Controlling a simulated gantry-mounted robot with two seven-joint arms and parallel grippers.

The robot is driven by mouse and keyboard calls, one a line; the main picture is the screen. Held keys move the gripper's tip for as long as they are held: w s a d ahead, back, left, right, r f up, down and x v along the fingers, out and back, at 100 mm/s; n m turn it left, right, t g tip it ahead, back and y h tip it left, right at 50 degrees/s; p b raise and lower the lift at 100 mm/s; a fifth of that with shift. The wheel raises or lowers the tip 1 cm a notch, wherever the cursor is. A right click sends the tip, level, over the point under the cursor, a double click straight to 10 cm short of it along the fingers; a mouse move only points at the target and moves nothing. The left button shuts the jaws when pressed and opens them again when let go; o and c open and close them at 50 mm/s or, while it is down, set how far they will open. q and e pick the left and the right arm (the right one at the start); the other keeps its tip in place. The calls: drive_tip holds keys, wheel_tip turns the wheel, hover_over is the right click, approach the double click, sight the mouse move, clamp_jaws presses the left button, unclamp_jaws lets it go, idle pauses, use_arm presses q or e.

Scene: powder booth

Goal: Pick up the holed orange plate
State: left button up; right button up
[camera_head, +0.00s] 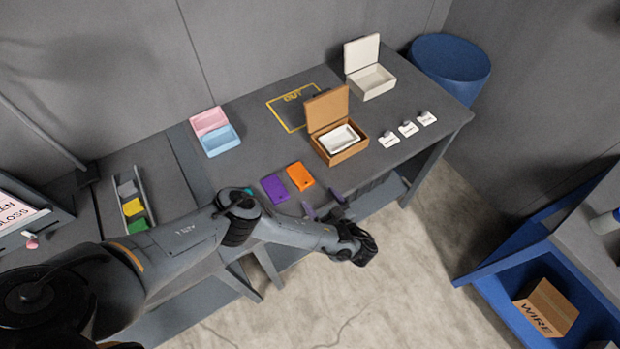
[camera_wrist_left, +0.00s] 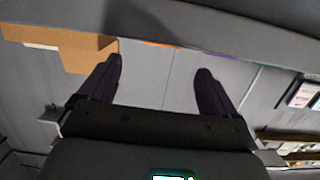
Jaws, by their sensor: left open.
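The orange plate (camera_head: 300,177) lies flat near the front edge of the table, just right of a purple plate (camera_head: 275,188). Its hole is too small to make out clearly. My left gripper (camera_head: 323,204) is open and empty, in front of the table edge and just nearer the camera than the orange plate, not touching it. In the left wrist view, the two dark fingers (camera_wrist_left: 159,66) are spread apart with nothing between them. A thin orange sliver (camera_wrist_left: 156,43) shows beyond them at the table edge. My right gripper is not in view.
An open cardboard box (camera_head: 344,150) with a white tray inside stands behind the orange plate, to the right. A teal piece (camera_head: 247,191) is mostly hidden by my left arm. Pink (camera_head: 208,121) and blue (camera_head: 221,141) trays sit farther left. White labelled cards (camera_head: 408,128) lie right.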

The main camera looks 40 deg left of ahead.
sight(303, 178)
use_arm(q)
drive_tip(key=b+x, duration=0.3)
drive_tip(key=x, duration=0.1)
drive_tip(key=shift+w+a+f, duration=0.1)
drive_tip(key=shift+a+f, duration=0.1)
drive_tip(key=shift+a, duration=0.1)
drive_tip(key=shift+w+a+r+b, duration=0.1)
drive_tip(key=shift+w+a+b, duration=0.1)
drive_tip(key=shift+a+b, duration=0.35)
drive_tip(key=shift+w+a+f+b, duration=0.2)
drive_tip(key=shift+a+f+b, duration=0.1)
drive_tip(key=shift+a+b, duration=0.35)
drive_tip(key=shift+x, duration=1.85)
drive_tip(key=shift+r, duration=0.15)
drive_tip(key=c, duration=1.2)
